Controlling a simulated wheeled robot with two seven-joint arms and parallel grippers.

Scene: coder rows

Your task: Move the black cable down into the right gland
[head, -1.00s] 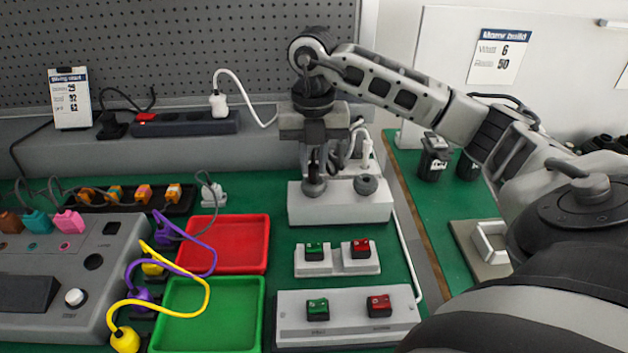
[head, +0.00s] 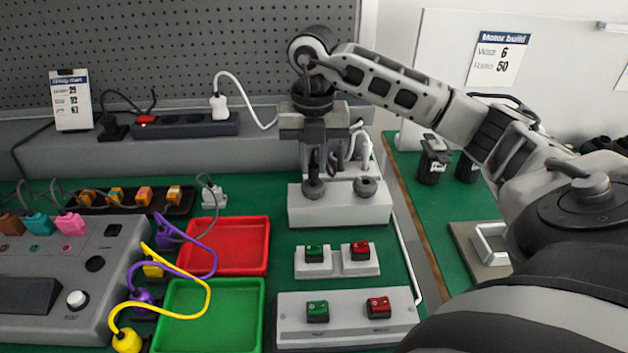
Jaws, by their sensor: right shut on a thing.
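A pale box (head: 340,208) stands near the back of the green bench, with two dark round glands on top: the left gland (head: 313,188) and the right gland (head: 365,187). My right gripper (head: 315,168) points down over the left gland. It is shut, and a dark upright piece between its fingers looks like the black cable (head: 313,172). The cable's lower end is at or just above the left gland; I cannot tell whether it is inside. A white cable end (head: 366,153) stands above the right gland. My left gripper is not in view.
Two button units, a small one (head: 337,270) and a larger one (head: 347,334), stand in front of the box. A red tray (head: 225,262) and a green tray (head: 208,320) lie to the left. A power strip (head: 187,124) is behind.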

